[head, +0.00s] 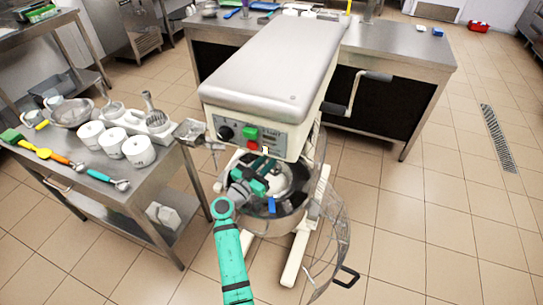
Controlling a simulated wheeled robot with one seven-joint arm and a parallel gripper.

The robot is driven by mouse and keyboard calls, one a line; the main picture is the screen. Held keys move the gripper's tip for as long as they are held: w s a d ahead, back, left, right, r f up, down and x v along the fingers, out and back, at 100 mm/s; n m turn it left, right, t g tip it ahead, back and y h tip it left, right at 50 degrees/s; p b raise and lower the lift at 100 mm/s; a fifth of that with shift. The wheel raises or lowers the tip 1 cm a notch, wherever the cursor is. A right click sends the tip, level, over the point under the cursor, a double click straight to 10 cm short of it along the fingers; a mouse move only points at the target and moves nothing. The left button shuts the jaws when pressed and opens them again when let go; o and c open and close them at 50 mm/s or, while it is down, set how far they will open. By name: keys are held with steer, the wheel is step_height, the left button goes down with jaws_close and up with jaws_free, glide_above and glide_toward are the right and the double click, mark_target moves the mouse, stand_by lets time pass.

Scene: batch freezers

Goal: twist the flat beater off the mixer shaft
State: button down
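The large cream mixer (270,65) stands in the middle of the view, with a dial and green and red buttons on its front. Below its head is the metal bowl (285,222), with the wire guard (335,240) swung out to the right. My teal arm comes up from the bottom. My gripper (266,178) is under the mixer head, over the bowl opening, where the shaft is hidden by the head and gripper. A pale shape beside the gripper in the bowl may be the flat beater (281,174); I cannot tell whether they touch. The finger opening is too small to make out.
A steel table (120,185) on the left holds white tubs (112,142), a metal bowl (72,112), a whisk (150,105) and scoops. A steel counter (400,58) stands behind the mixer. Tiled floor is open on the right.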

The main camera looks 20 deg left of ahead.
steer(key=shift+s, duration=0.1)
steer(key=d+r+v, duration=0.1)
steer(key=r+v, duration=0.1)
steer(key=v, duration=1.2)
steer(key=s+d+r+v, duration=0.1)
steer(key=r+v, duration=0.2)
steer(key=v, duration=1.2)
steer(key=shift+s+r, duration=0.2)
steer(key=shift+s, duration=0.1)
stand_by(1.0)
